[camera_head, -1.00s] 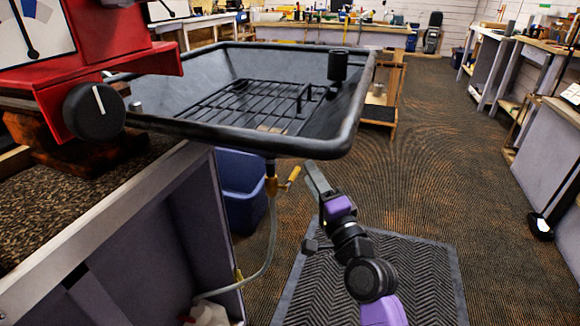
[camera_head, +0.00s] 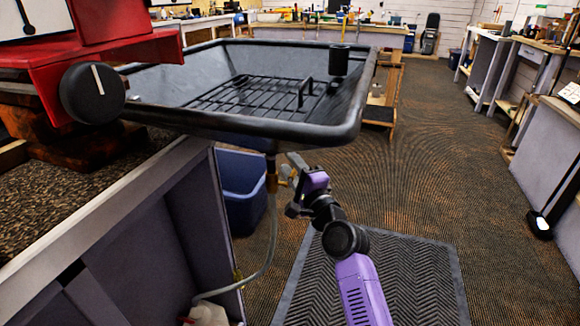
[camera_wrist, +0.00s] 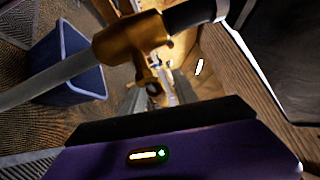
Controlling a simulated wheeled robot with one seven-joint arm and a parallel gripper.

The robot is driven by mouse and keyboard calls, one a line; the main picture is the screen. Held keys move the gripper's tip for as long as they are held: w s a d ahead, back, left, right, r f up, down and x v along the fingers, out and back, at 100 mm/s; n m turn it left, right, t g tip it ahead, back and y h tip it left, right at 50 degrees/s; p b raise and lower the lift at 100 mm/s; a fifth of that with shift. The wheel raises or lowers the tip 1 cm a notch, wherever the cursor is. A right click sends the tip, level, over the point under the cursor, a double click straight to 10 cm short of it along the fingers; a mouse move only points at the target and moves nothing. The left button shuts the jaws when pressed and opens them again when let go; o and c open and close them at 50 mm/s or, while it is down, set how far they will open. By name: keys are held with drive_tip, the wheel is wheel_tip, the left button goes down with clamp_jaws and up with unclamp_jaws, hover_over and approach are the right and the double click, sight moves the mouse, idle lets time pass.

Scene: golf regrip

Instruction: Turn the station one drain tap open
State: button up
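The drain tap (camera_head: 271,182) is brass and hangs under the front edge of the black tray, with a pale hose below it. Its handle (camera_head: 285,171) points right toward my gripper and is partly hidden by it. My gripper (camera_head: 291,169) is at the tap's right side, its fingers around the handle. In the wrist view the brass tap body (camera_wrist: 130,42) crosses the top. The handle (camera_wrist: 152,86) shows between the grey fingers of my gripper (camera_wrist: 153,98), which look apart. I cannot tell whether they touch the handle.
The black tray (camera_head: 240,131) with a wire rack overhangs just above my gripper. A bench (camera_head: 150,200) stands at the left, with a red device above it. A blue bin (camera_head: 242,195) is behind the tap.

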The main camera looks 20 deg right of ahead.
drive_tip(key=shift+w, duration=0.1)
clamp_jaws()
idle(1.4)
